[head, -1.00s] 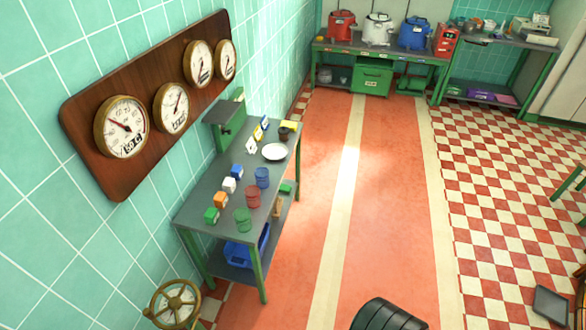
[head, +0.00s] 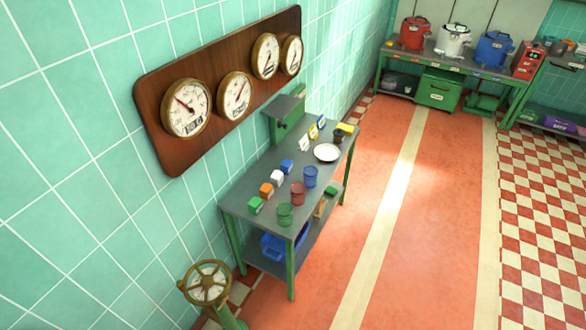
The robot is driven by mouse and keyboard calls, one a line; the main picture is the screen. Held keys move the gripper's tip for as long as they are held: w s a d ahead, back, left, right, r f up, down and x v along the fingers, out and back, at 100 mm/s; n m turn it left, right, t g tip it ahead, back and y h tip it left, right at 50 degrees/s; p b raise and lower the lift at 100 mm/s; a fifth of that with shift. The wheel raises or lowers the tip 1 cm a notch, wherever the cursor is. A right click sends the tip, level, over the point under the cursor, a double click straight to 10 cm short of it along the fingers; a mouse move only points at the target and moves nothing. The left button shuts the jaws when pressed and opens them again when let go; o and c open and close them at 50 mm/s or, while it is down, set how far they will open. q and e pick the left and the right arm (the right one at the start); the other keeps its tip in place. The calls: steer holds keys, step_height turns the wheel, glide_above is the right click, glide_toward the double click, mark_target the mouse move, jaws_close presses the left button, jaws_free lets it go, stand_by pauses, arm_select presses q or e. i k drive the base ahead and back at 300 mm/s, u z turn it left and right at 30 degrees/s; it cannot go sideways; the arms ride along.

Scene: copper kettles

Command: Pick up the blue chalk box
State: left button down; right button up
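A small blue box (head: 287,167), likely the blue chalk box, sits on the grey top of the green-legged table (head: 257,183) by the tiled wall. It is in a row with a white box (head: 277,178), an orange box (head: 266,190) and a green box (head: 255,205). A blue cup (head: 310,177) stands to its right, apart from it. Neither of my grippers is in view.
A red cup (head: 298,194), a green cup (head: 285,215) and a white plate (head: 326,153) share the tabletop. A valve wheel (head: 207,283) stands at the table's near left. The red floor (head: 370,190) right of the table is clear.

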mark_target(287, 165)
steer(key=z, duration=2)
steer(key=i, duration=2.15)
steer(key=u, duration=2.85)
